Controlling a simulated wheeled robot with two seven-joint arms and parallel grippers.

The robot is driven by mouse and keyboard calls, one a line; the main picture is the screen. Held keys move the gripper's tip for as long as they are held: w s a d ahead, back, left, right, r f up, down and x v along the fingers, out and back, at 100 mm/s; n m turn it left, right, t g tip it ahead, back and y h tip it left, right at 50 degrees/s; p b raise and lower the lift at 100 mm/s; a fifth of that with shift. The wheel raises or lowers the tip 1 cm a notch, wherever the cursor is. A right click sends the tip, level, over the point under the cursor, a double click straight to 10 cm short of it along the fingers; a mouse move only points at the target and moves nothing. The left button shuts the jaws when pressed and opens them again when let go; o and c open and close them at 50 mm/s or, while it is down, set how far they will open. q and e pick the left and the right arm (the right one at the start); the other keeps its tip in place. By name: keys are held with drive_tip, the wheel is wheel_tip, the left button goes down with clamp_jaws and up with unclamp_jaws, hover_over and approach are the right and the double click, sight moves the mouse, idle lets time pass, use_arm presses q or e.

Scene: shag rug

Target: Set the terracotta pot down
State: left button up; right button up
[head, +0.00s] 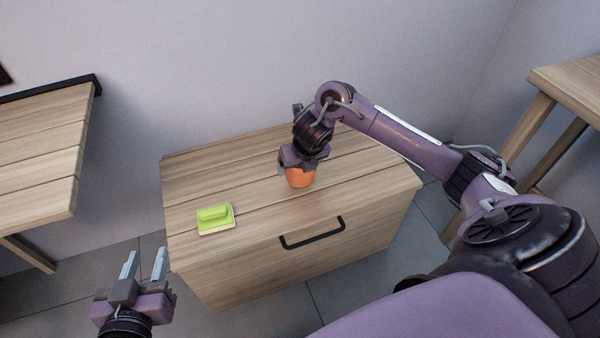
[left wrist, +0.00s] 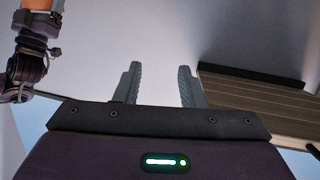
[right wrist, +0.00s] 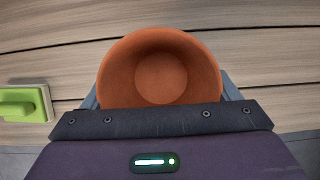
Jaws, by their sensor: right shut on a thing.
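The terracotta pot (head: 300,178) is small, round and orange-brown, at the wooden cabinet top (head: 250,165). My right gripper (head: 297,168) is shut on it from above. In the right wrist view the pot (right wrist: 160,75) is seen into its empty mouth, with a finger on either side. I cannot tell whether its base touches the wood. My left gripper (head: 146,264) is open and empty, in front of the cabinet at the left; its spread fingers also show in the left wrist view (left wrist: 162,88).
A green block-handled item (head: 215,217) lies on the cabinet top at the front left; it also shows in the right wrist view (right wrist: 24,102). The cabinet front has a black handle (head: 312,234). Wooden tables stand at left (head: 40,150) and right (head: 575,90). The top is otherwise mostly clear.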

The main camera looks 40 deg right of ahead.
use_arm(q)
wheel_tip(320, 180, up, 11)
drive_tip(key=w+t+h+b, duration=0.1)
drive_tip(key=t+h, duration=0.1)
drive_tip(key=t, duration=0.3)
drive_tip(key=shift+w+a+r+t, duration=0.15)
drive_tip(key=shift+w+a+t, duration=0.05)
drive_tip(key=shift+t, duration=0.2)
use_arm(e)
wheel_tip(320, 180, down, 3)
drive_tip(key=shift+f, duration=0.2)
drive_tip(key=o, duration=1)
use_arm(q)
drive_tip(key=shift+r, duration=0.15)
use_arm(e)
drive_tip(key=shift+o, duration=0.2)
